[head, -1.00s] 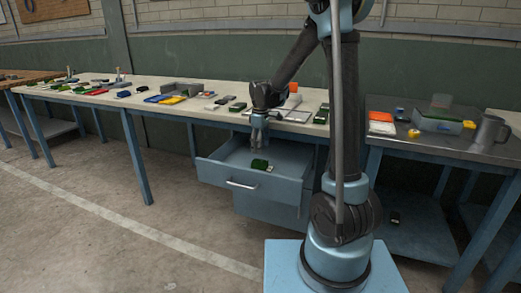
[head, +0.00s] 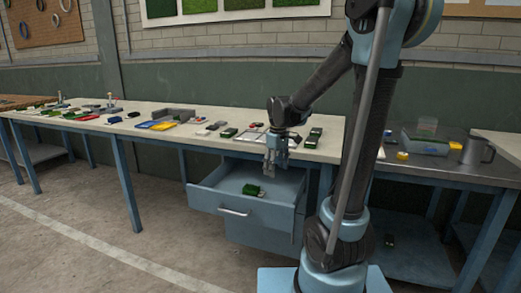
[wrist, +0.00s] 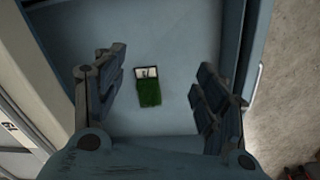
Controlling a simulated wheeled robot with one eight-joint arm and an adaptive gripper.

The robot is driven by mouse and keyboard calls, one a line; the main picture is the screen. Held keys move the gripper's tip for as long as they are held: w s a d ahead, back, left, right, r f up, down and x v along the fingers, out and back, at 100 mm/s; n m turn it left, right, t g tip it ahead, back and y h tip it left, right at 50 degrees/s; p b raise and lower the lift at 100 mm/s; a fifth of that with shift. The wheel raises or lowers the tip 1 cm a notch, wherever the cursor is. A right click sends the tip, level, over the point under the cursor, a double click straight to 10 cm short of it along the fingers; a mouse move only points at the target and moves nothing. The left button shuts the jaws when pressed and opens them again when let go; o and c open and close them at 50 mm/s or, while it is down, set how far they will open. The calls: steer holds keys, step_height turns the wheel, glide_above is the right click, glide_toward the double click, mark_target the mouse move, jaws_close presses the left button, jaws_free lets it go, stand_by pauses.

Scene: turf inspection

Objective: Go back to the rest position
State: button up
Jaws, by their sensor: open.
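My gripper (head: 275,172) hangs above the open drawer (head: 205,199) under the long workbench, fingers pointing down. In the wrist view its two fingers (wrist: 165,105) are spread wide apart with nothing between their pads. A small green turf piece with a pale, windowed end (wrist: 148,88) lies on the drawer floor below the fingers. The same turf piece (head: 252,190) shows in the head view, in the drawer just left of my gripper and apart from it.
The long white workbench (head: 150,139) carries several small items, with a grey block (head: 180,116) near its back. Open concrete floor (head: 110,225) lies in front.

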steer(key=s+d+f+m, duration=0.2)
steer(key=s+d+m, duration=0.1)
steer(key=s, duration=0.4)
steer(key=s+d+f+m+t, duration=0.1)
steer(key=s+d+f+m, duration=0.1)
steer(key=s+d, duration=0.3)
steer(key=s+d+f+m, duration=0.1)
steer(key=s+d+m, duration=0.3)
steer(key=s, duration=0.7)
steer(key=shift+s+d+f+m+t, duration=0.2)
steer(key=shift+d+f+m+t, duration=0.1)
steer(key=shift+d+f, duration=0.1)
steer(key=shift+w+f, duration=0.2)
steer(key=shift+w, duration=0.25)
